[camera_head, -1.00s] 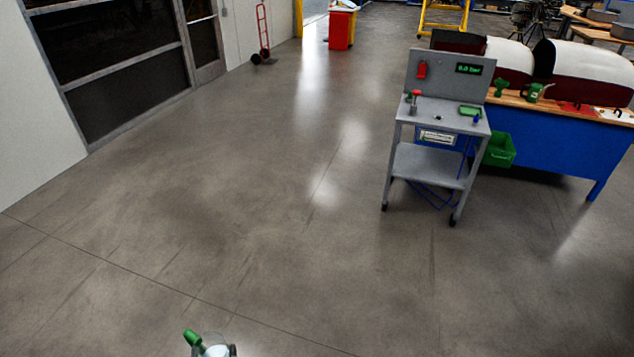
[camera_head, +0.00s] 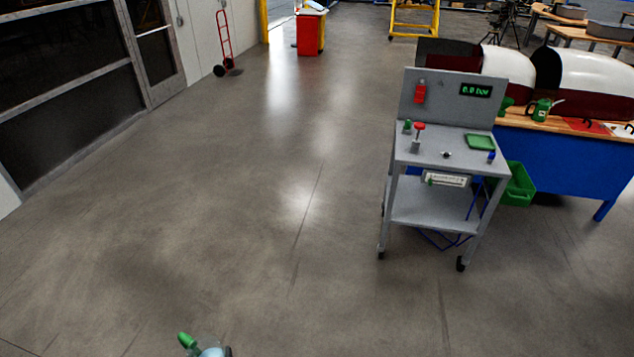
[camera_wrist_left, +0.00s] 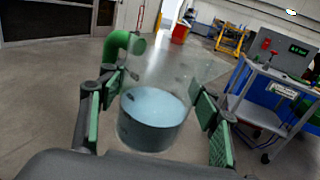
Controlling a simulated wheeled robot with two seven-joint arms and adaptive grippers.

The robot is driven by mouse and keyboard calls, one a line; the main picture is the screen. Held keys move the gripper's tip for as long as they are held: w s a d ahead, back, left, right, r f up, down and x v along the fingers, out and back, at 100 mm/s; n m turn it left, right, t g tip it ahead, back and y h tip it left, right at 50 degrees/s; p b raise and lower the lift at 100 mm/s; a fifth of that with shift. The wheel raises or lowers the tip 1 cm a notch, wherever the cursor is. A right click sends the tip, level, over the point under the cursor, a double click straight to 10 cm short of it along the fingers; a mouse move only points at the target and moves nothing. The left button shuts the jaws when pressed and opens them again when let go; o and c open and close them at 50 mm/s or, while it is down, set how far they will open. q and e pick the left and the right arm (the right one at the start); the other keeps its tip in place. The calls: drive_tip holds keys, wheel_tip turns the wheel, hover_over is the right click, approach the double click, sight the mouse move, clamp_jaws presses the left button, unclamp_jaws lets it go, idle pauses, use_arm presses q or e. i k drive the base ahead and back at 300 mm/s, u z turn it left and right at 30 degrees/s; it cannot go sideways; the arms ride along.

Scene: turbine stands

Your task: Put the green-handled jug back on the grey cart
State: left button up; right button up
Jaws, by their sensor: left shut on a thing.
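The green-handled jug (camera_wrist_left: 152,125) is a clear vessel with pale blue liquid and a green handle. In the left wrist view it sits between the green pads of my left gripper (camera_wrist_left: 155,120), which is shut on it. In the head view only the top of the jug (camera_head: 210,351) and its green handle show at the bottom edge; the gripper is mostly cut off there. The grey cart (camera_head: 428,206) stands ahead to the right, well apart from the jug. It also shows at the right of the left wrist view (camera_wrist_left: 258,113). My right gripper is not in view.
A blue workbench (camera_head: 560,160) with a wooden top stands right behind the cart. A green bin (camera_head: 517,186) is beside the cart. The cart top holds a red-topped valve (camera_head: 417,137) and a green tray (camera_head: 480,142). Open floor (camera_head: 250,230) lies ahead and left.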

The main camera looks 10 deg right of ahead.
sight(431, 133)
drive_tip(key=z, duration=0.25)
drive_tip(key=i, duration=1.65)
drive_tip(key=z, duration=0.9)
drive_tip(key=i, duration=1.65)
drive_tip(key=z, duration=0.65)
